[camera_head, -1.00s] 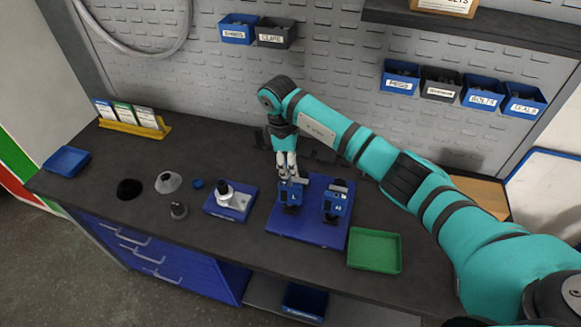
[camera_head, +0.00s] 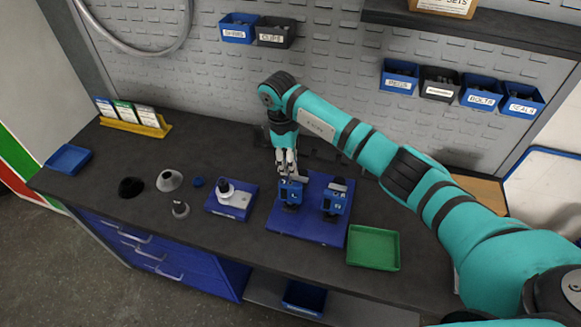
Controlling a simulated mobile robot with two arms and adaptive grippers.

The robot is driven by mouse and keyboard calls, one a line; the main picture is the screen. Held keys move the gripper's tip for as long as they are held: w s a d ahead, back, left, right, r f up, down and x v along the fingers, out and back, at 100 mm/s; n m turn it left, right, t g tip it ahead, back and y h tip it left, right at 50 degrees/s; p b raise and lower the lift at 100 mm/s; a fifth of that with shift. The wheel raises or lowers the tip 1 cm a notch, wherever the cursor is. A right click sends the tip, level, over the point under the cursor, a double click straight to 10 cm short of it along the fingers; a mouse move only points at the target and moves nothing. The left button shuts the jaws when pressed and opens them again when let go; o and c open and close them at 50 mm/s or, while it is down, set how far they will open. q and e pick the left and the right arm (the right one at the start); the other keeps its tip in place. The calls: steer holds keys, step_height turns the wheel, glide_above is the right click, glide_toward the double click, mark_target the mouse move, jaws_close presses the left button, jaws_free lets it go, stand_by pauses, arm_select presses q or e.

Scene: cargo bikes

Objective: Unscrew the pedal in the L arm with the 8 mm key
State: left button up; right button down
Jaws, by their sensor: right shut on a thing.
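My right arm comes in from the right and reaches over the bench. Its gripper (camera_head: 287,168) points down at the left one of two blue clamp units, the one marked L (camera_head: 291,193). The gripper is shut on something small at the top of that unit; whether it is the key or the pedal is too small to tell. The other blue unit (camera_head: 334,200) stands to its right with a dark piece on top. Both stand on a blue base plate (camera_head: 300,228). My left gripper is not in view.
Left of the plate is a blue stand with a white part (camera_head: 236,199). A green tray (camera_head: 373,247) lies to the right. Labelled bins (camera_head: 480,93) hang on the wall.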

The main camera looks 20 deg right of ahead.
steer(key=shift+r, duration=0.1)
steer(key=shift+w+r, duration=0.15)
steer(key=shift+r, duration=2.3)
